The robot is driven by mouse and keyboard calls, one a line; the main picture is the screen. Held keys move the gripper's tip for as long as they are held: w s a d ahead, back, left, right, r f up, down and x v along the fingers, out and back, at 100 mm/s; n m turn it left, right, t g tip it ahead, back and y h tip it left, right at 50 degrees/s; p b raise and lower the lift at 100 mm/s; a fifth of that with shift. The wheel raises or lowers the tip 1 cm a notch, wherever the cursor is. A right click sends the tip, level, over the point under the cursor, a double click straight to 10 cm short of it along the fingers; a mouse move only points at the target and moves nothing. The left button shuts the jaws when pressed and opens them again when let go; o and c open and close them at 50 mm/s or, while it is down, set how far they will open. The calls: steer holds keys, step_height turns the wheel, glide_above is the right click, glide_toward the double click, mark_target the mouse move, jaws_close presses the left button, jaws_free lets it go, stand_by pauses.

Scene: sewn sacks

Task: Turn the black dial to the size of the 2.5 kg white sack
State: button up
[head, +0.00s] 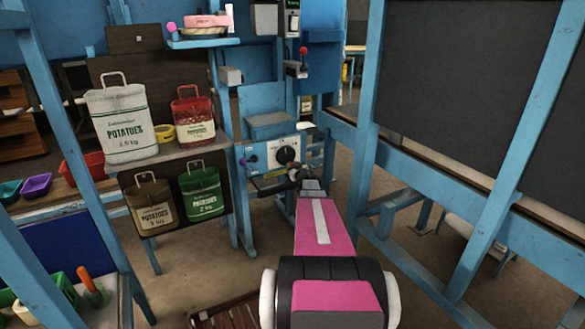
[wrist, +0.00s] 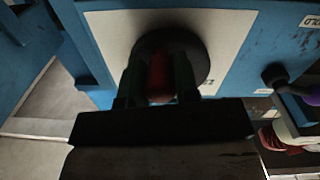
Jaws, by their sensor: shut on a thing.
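The black dial (head: 287,154) sits on a white plate on the front of a blue machine, with a pale mark on its face. In the wrist view the dial's dark disc (wrist: 198,52) shows behind my fingers. My gripper (wrist: 159,82) is shut on the dial's raised grip, with a red part (wrist: 160,77) between the fingers. In the head view my gripper (head: 296,173) reaches the machine front and is small. The white sack (head: 124,124), marked POTATOES 2.5 kg, stands upright on the upper left shelf. The scale marks around the dial are too small or covered to read.
A red sack (head: 193,119) stands right of the white one, a yellow bowl (head: 164,133) between them. Brown (head: 153,205) and green (head: 203,192) sacks are below. A purple-tipped knob (wrist: 280,78) is right of the dial in the wrist view. Blue frames stand right.

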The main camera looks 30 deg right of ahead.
steer(key=n, duration=0.1)
steer(key=d+n, duration=0.1)
steer(key=n, duration=0.2)
steer(key=shift+d+r, duration=0.15)
steer(key=shift+r, duration=0.15)
steer(key=shift+d+r+n, duration=0.2)
steer(key=shift+r+n, duration=0.05)
steer(key=shift+n, duration=0.75)
steer(key=shift+d+r+n, duration=0.2)
steer(key=shift+n, duration=0.8)
steer(key=o, duration=0.9)
steer(key=shift+o, duration=0.2)
steer(key=shift+s, duration=0.1)
steer(key=s, duration=1)
steer(key=shift+s, duration=0.35)
